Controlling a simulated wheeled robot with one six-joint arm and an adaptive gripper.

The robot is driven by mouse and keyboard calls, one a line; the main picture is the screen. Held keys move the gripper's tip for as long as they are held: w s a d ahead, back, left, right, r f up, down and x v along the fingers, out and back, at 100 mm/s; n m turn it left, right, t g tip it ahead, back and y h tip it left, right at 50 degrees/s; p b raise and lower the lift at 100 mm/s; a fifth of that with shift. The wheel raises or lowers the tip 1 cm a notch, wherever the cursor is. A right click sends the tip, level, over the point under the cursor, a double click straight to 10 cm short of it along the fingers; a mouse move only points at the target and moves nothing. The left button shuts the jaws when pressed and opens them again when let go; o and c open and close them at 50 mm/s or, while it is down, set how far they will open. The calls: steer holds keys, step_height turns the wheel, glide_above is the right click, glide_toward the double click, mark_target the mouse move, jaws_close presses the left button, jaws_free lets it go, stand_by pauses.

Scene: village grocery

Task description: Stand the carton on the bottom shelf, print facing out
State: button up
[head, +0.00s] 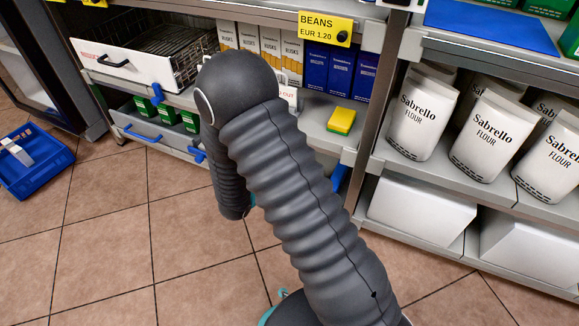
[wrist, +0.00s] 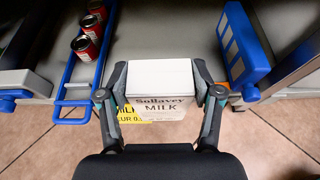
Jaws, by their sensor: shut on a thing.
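The carton (wrist: 160,76) is a white box with dark "Sollavey MILK" print on the side toward the wrist camera. My gripper (wrist: 162,86) is shut on it, one finger on each side. The grey bottom shelf (wrist: 150,42) spreads behind and around the carton in the wrist view. A yellow price tag (wrist: 128,115) reading milk shows at the carton's lower left, partly covered. I cannot tell whether the carton's base touches the shelf. In the head view my arm hides the gripper and the carton.
Red cans (wrist: 88,45) stand in a blue rail (wrist: 68,75) to the left. A blue upright piece (wrist: 243,45) stands to the right. In the head view, flour bags (head: 423,110) fill the right shelf, and a blue basket (head: 35,160) sits on the floor at left.

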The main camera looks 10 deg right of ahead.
steer(key=f+b+x, duration=0.1)
steer(key=f+x, duration=0.1)
steer(key=x, duration=1.3)
steer(key=shift+s+a, duration=0.2)
steer(key=shift+a, duration=0.1)
steer(key=shift+b, duration=0.3)
steer(key=shift+f, duration=0.15)
steer(key=o, duration=1.4)
steer(key=p+v, duration=0.1)
steer(key=v, duration=1.1)
steer(key=shift+r, duration=0.2)
